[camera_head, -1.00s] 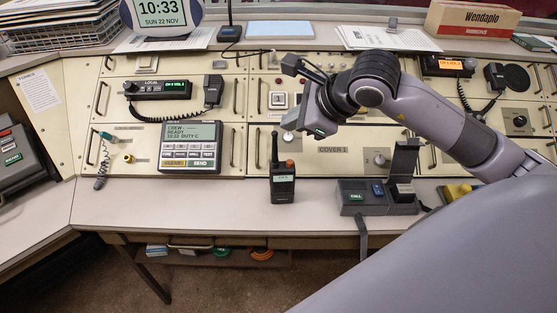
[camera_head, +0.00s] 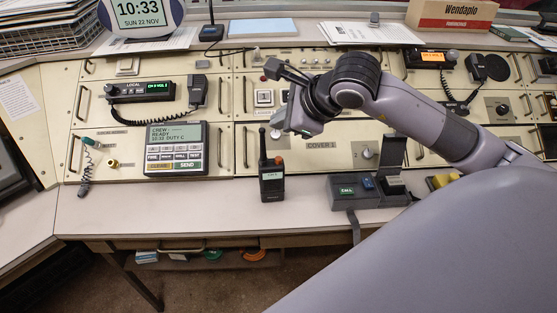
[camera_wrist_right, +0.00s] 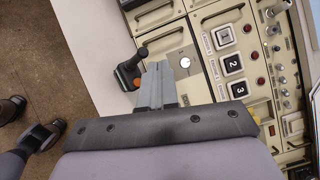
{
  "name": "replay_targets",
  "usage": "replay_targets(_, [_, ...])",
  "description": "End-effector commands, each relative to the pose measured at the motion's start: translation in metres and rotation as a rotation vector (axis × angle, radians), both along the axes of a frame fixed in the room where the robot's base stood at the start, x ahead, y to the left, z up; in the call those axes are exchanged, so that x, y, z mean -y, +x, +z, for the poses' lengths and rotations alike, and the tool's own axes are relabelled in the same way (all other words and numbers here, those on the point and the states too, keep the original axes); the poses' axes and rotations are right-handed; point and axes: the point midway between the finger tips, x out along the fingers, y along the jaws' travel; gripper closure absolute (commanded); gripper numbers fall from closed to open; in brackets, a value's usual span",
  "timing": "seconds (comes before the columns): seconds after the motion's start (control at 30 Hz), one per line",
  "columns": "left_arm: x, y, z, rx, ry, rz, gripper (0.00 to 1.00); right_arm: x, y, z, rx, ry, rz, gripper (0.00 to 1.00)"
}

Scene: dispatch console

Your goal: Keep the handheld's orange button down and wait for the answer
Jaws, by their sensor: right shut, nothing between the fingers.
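The handheld (camera_head: 271,180) is a dark radio with a stub antenna, upright on the desk's front ledge. Its orange button (camera_head: 277,161) is near the top and uncovered. In the right wrist view the handheld (camera_wrist_right: 127,76) is left of the closed fingers, with the orange button (camera_wrist_right: 137,83) close beside them. My right gripper (camera_head: 281,120) is shut and empty, above and behind the handheld in the head view. Its fingertips also show in the right wrist view (camera_wrist_right: 159,66); I see no clear contact with the button. My left gripper is out of view.
A grey call box (camera_head: 348,202) with a raised cover stands right of the handheld. A console unit (camera_head: 175,149) with a lit screen reading "CREW READY" is to the left. The panel with switches and knobs rises behind. The ledge between console unit and handheld is clear.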

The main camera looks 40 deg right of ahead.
Motion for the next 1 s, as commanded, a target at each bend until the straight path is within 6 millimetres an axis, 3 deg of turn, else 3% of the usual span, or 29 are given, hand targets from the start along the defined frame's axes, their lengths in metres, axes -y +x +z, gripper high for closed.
replay_targets(0.2, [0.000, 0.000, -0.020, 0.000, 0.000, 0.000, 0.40, 0.000, -0.001, -0.037, -0.004, 0.001, 0.000, 1.00])
replay_targets(0.4, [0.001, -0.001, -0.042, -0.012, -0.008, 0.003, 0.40, 0.000, 0.000, -0.060, 0.001, 0.000, -0.001, 1.00])
replay_targets(1.0, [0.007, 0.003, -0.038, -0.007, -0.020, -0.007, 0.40, 0.000, 0.000, -0.065, 0.001, 0.000, -0.001, 1.00])
